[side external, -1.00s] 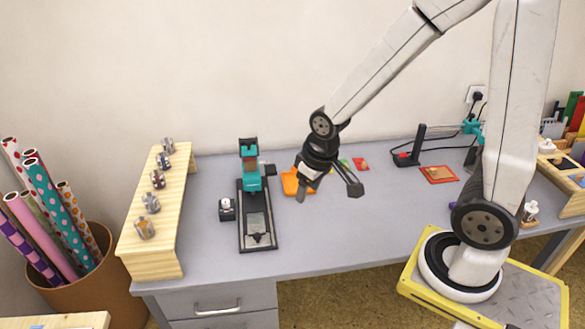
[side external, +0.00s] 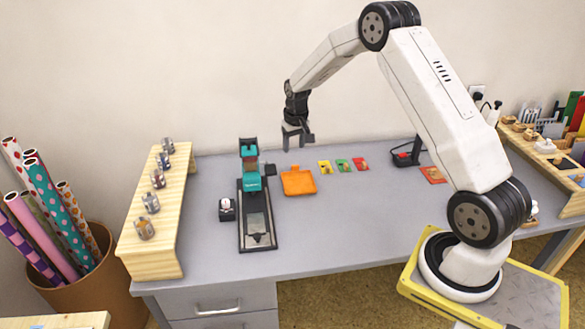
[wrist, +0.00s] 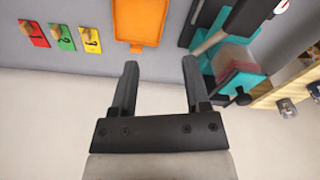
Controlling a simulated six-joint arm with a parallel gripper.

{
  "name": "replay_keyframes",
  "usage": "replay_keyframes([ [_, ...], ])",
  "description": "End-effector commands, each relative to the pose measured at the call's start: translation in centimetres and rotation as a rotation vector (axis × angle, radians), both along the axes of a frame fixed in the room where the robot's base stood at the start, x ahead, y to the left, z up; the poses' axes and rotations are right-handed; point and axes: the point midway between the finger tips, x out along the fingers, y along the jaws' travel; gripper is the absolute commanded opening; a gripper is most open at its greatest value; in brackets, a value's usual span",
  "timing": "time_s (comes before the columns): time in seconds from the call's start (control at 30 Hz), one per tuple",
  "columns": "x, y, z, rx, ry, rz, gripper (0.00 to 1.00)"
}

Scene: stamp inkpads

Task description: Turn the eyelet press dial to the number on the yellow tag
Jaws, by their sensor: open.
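The yellow tag (side external: 325,167) lies flat at the back of the desk, left of a green tag and a red tag. In the wrist view the yellow tag (wrist: 91,41) shows a dark number, too small and blurred to read surely. The teal eyelet press (side external: 250,172) stands on a long black base. A small black box with a white round dial (side external: 226,204) sits left of the base. The dial (wrist: 281,6) is partly cut off in the wrist view, with a red mark on it. My gripper (side external: 297,146) is open and empty, above the back of the desk; its fingers (wrist: 159,66) are apart.
An orange tray (side external: 299,182) lies between the press and the tags. A wooden rack (side external: 150,262) with several metal pieces stands at the left. A black stand (side external: 408,155) is at the back right. The front middle of the desk is clear.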

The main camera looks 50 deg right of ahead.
Motion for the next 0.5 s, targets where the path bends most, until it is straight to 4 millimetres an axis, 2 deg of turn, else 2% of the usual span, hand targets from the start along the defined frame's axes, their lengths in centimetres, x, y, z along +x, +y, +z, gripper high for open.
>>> replay_keyframes([
  [0.03, 0.3, -1.4, -0.8, 0.003, 0.006, -0.024, 0.60],
  [0.23, 1.1, -6.5, -3.5, 0.015, 0.029, -0.106, 0.60],
  [0.5, 0.5, -13.0, -7.4, 0.033, 0.056, -0.217, 0.60],
])
